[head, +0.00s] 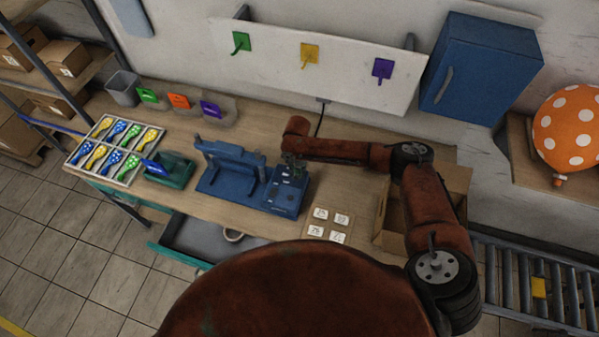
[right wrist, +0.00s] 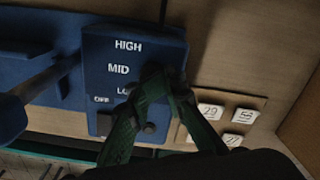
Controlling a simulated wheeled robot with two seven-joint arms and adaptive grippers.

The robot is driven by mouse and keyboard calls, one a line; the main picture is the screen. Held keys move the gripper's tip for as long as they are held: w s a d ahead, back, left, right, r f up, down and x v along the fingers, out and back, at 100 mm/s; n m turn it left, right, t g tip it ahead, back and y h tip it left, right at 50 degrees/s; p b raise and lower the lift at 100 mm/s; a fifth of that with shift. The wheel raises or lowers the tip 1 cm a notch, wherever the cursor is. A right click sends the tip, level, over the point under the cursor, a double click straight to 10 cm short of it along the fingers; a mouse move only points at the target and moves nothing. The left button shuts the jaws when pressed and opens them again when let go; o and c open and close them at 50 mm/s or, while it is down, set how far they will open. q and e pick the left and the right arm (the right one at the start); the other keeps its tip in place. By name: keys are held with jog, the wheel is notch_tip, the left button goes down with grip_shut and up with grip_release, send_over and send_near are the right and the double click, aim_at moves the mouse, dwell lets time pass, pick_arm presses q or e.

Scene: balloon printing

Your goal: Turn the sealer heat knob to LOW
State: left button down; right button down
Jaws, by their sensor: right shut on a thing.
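The blue sealer (head: 228,185) stands on the workbench, with its control panel on its right side. In the head view my right gripper (head: 292,167) is over the panel. My left gripper is not in view.
White number cards (head: 330,224) lie right of the sealer, near an open cardboard box (head: 392,232). A drawer (head: 200,238) stands open below the bench.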

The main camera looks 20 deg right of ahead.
jog(key=shift+w+a+r+n, duration=0.1)
jog(key=shift+a+r+n, duration=0.1)
jog(key=shift+a, duration=0.2)
jog(key=shift+w+a+r+n, duration=0.1)
jog(key=shift+a+r, duration=0.05)
jog(key=shift+a, duration=0.25)
jog(key=c, duration=2)
grip_release()
jog(key=shift+w+a, duration=0.1)
jog(key=shift+c, duration=0.2)
jog(key=o, duration=0.4)
jog(key=shift+d+f, duration=0.2)
jog(key=shift+o, duration=0.2)
jog(key=shift+d, duration=0.15)
notch_tip(320, 180, up, 12)
jog(key=shift+s+f, duration=0.1)
jog(key=shift+s, duration=0.1)
